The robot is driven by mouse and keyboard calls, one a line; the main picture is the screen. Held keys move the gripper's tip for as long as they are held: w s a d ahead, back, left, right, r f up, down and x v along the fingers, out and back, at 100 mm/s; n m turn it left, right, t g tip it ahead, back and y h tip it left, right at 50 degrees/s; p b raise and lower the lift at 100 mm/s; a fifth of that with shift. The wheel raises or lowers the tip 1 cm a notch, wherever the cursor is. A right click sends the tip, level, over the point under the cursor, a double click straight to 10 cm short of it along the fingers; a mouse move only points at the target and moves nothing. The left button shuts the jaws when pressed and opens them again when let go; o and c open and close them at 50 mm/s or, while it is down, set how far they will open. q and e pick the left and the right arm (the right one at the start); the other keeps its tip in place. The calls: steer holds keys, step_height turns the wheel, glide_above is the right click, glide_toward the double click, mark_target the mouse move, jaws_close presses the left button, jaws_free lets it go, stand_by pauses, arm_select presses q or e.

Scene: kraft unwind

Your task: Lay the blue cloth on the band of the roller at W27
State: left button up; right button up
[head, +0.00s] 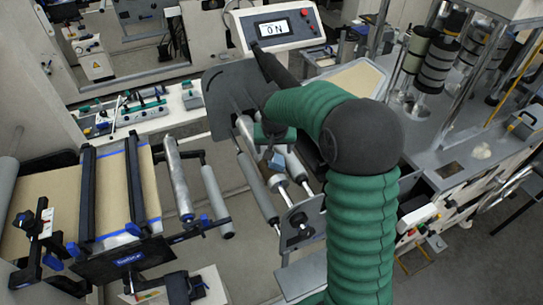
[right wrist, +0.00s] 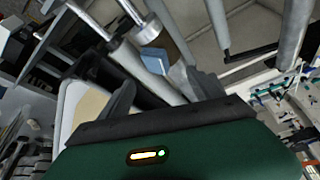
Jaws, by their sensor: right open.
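The blue cloth (head: 277,160) shows as a small light-blue patch at the rollers in the middle of the head view. It also shows in the right wrist view (right wrist: 154,61), against a grey roller (right wrist: 138,72). My right gripper (right wrist: 160,88) is open, its two dark fingers apart, with the cloth just beyond and between their tips. I cannot tell whether either finger touches it. In the head view my green right arm hides part of the rollers. A roller with a brownish band (head: 276,182) lies just below the cloth. No W27 label is readable. My left gripper is not in view.
A control box (head: 275,30) with a display reading "ON" stands behind my right arm. A frame carrying a kraft web (head: 113,190) stands at the left, with a loose-looking grey roller (head: 217,200) beside it. A machine bench (head: 470,140) fills the right.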

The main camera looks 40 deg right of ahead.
steer(key=s+a+f+n+y, duration=0.1)
steer(key=s+a+f+n, duration=0.2)
steer(key=s+a, duration=0.5)
steer(key=s+a+f+n+g+y, duration=0.1)
steer(key=s+a, duration=0.6)
steer(key=a, duration=0.8)
step_height(320, 180, down, 2)
steer(key=n+y, duration=0.1)
steer(key=n, duration=0.2)
steer(key=shift+s+a+f+n, duration=0.25)
steer(key=shift+s+n, duration=0.15)
steer(key=shift+d, duration=0.2)
